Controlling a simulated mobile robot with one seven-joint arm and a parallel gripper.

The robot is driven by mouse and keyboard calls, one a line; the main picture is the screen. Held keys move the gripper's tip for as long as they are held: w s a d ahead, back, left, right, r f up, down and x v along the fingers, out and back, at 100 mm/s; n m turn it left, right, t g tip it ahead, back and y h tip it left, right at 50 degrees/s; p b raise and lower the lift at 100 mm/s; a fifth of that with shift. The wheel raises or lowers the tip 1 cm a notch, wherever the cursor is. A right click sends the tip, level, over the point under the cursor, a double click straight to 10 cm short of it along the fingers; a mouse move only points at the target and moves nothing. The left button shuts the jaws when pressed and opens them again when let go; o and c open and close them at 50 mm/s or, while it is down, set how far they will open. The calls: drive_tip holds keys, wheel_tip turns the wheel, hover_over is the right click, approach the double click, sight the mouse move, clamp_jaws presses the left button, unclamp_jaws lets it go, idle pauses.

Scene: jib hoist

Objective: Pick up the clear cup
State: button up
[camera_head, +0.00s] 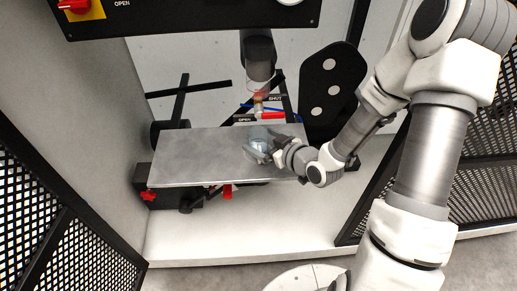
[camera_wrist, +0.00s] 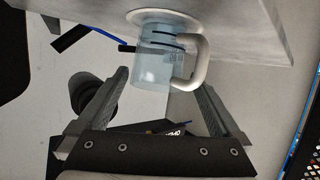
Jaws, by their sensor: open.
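The clear cup (camera_wrist: 158,62) is a see-through, bluish cup with a white handle (camera_wrist: 203,62) and a white round end. In the wrist view it is at the top middle, against the grey table (camera_wrist: 265,30), ahead of my gripper (camera_wrist: 165,95). My gripper is open, with one finger on each side below the cup; the cup does not look gripped. In the head view the cup (camera_head: 259,146) is on the grey table (camera_head: 200,160), right of its middle, partly hidden by my gripper (camera_head: 262,153).
Behind the table stand a dark vertical cylinder (camera_head: 258,55), a red handle (camera_head: 272,115) and a black plate with pale discs (camera_head: 331,85). Red knobs (camera_head: 148,196) sit below the table edge. The table's left half is bare. Mesh panels (camera_head: 50,220) flank the bay.

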sight(253, 134)
drive_tip(key=b+x, duration=0.1)
drive_tip(key=x, duration=0.4)
drive_tip(key=shift+w+d+r, duration=0.1)
drive_tip(key=shift+d, duration=0.05)
drive_tip(key=c, duration=1.4)
drive_tip(key=shift+r, duration=0.1)
